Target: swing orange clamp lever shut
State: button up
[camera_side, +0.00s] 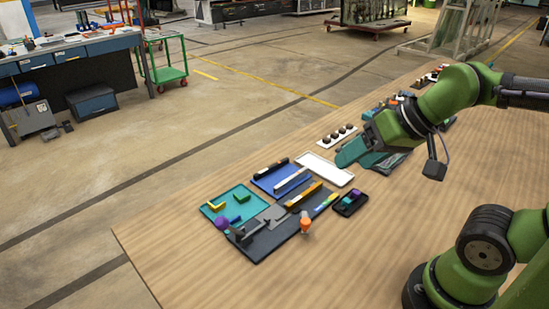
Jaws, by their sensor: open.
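The orange clamp lever (305,222) is small in the side view. It stands up at the front right edge of a dark fixture plate (266,242), near the middle of the table. The finer parts of the clamp are too small to tell. My gripper (345,157) is open, above the table, behind and to the right of the lever and well apart from it. It is seen side-on, and nothing shows between its fingers.
The table's front is clear.

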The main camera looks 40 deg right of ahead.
dwell(0.3)
jog(key=shift+c, duration=0.8)
jog(key=shift+w+a+f, duration=0.1)
jog(key=shift+a+f, duration=0.05)
jog(key=shift+f, duration=0.2)
jog(key=n+g+h, duration=0.2)
jog(key=g, duration=0.5)
send_over(305, 220)
notch_tip(305, 220, down, 3)
notch_tip(305, 220, down, 16)
jog(key=shift+f, duration=0.2)
grip_shut()
